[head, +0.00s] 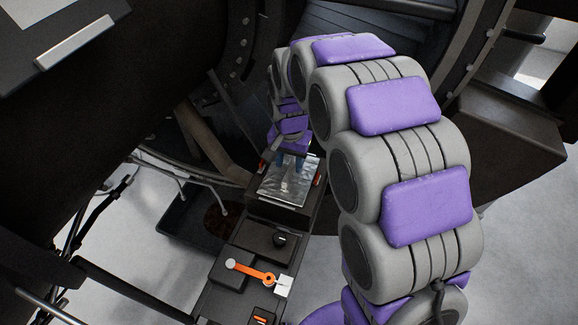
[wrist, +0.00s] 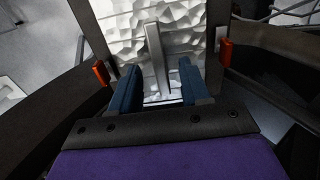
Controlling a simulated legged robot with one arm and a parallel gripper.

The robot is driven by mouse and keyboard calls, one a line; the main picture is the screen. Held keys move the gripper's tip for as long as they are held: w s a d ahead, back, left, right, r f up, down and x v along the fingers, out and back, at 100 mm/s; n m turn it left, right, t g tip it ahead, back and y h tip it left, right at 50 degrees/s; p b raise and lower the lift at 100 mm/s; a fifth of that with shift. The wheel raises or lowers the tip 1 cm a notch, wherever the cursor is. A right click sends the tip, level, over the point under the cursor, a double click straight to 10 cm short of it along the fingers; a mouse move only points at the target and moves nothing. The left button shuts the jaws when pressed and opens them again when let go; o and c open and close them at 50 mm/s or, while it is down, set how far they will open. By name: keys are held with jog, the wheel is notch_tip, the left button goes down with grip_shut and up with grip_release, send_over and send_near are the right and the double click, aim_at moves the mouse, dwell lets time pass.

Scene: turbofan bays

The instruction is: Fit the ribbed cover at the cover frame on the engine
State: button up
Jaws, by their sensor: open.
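A silver, faceted panel with a raised bar, which looks like the ribbed cover (head: 283,193), lies at the far end of a dark bench. In the wrist view the cover (wrist: 190,24) fills the top middle, and its bar (wrist: 156,58) stands between my fingers. My gripper (head: 289,163) is over the cover. Its two blue fingers (wrist: 158,80) are open, one on each side of the bar, with gaps visible. Orange-red clips (wrist: 101,73) (wrist: 225,52) flank the cover left and right. I cannot make out the cover frame for certain.
Large dark engine casings (head: 130,75) rise at left and upper right.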

notch_tip(320, 180, up, 14)
jog(key=b, duration=0.1)
jog(key=shift+r, duration=0.2)
dwell(0.3)
